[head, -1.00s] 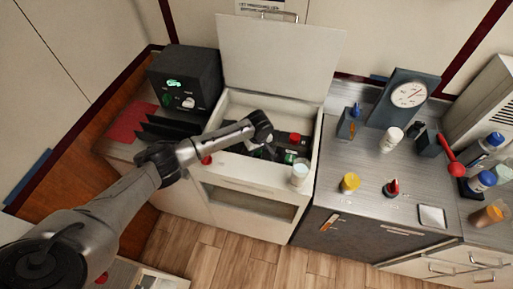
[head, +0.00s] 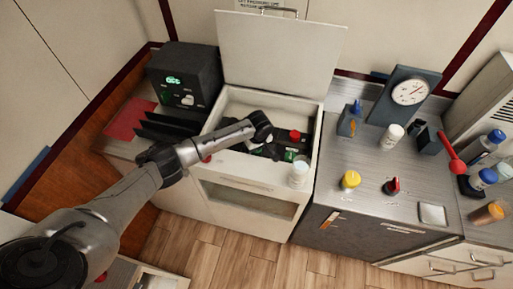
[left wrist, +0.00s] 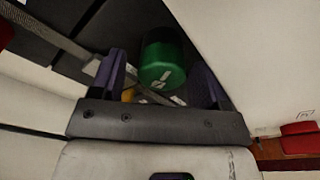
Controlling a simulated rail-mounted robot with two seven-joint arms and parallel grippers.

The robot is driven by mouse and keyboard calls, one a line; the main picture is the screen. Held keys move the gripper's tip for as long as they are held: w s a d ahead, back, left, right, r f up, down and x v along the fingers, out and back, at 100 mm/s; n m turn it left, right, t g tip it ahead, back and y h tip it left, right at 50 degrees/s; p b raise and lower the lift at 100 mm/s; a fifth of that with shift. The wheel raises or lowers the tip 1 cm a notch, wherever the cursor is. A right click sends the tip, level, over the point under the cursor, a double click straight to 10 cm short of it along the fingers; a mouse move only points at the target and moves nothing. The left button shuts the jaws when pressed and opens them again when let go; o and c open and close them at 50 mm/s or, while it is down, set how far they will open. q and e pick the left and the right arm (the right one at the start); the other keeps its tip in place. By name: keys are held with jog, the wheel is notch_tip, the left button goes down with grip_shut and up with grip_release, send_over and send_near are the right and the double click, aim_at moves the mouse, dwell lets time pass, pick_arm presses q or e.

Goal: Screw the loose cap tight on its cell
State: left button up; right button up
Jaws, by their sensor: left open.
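The open chest (head: 238,97) holds dark cells under its raised lid. A green cap (head: 289,156) and a red cap (head: 295,135) show inside it in the head view. My left gripper (head: 264,148) reaches down into the chest, its fingers partly hidden by my wrist. In the left wrist view my left gripper (left wrist: 158,80) is open, and a green-capped cell (left wrist: 166,68) appears between its two purple fingers, nearer the right one. I cannot tell whether a finger touches it, or which cap is loose. My right gripper is out of view.
A white-lidded jar (head: 299,174) stands at the chest's front right corner. A black box (head: 187,77) with a green display stands to the left.

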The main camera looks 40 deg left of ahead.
aim_at(259, 151)
pick_arm(q)
jog(key=shift+r, duration=0.1)
dwell(0.3)
notch_tip(259, 151, up, 14)
jog(key=d+b, duration=0.1)
jog(key=shift+s+d+f+b, duration=0.2)
jog(key=shift+s+d+b, duration=0.05)
jog(key=shift+s+b, duration=0.1)
